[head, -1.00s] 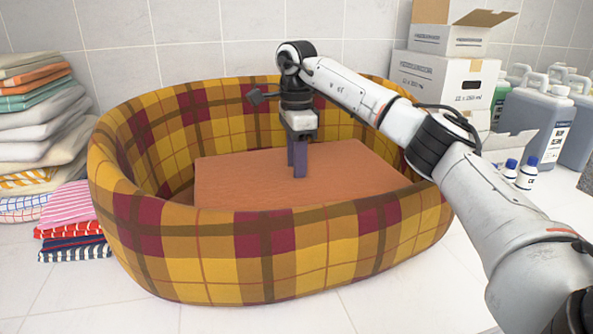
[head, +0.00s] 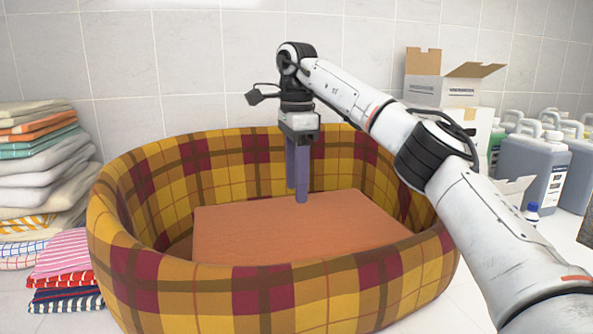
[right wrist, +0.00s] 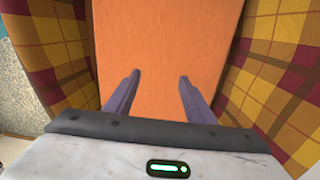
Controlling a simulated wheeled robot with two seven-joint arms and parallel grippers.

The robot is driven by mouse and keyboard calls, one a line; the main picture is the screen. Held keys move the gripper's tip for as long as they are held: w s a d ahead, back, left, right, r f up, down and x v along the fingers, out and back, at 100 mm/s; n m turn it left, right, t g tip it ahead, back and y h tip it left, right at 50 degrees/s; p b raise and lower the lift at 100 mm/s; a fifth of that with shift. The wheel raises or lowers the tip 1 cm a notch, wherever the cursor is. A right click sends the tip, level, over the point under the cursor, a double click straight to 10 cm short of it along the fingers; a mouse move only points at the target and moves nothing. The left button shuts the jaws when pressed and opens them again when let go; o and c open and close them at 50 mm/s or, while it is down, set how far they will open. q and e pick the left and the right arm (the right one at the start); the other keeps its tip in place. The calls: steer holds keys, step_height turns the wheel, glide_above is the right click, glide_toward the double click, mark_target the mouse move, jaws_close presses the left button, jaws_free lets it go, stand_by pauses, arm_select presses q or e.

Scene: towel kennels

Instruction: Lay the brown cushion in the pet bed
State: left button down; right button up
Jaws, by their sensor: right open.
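The brown cushion (head: 290,232) is a flat orange-brown block lying inside the pet bed (head: 310,290), a round plaid bed in yellow, maroon and brown. The cushion's near lower part is hidden behind the bed's front wall. My right gripper (head: 297,195) points down over the cushion's back part, inside the ring of the bed. In the right wrist view its two purple fingers (right wrist: 158,75) are apart with nothing between them, and the cushion (right wrist: 165,40) shows beneath, with plaid wall on both sides. My left gripper is not in view.
Stacked folded towels (head: 40,160) stand left of the bed, with striped towels (head: 65,265) in front. Cardboard boxes (head: 445,90) and grey jugs (head: 535,160) stand at the right. A tiled wall (head: 200,60) is behind.

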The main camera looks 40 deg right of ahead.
steer(key=shift+r, duration=1.25)
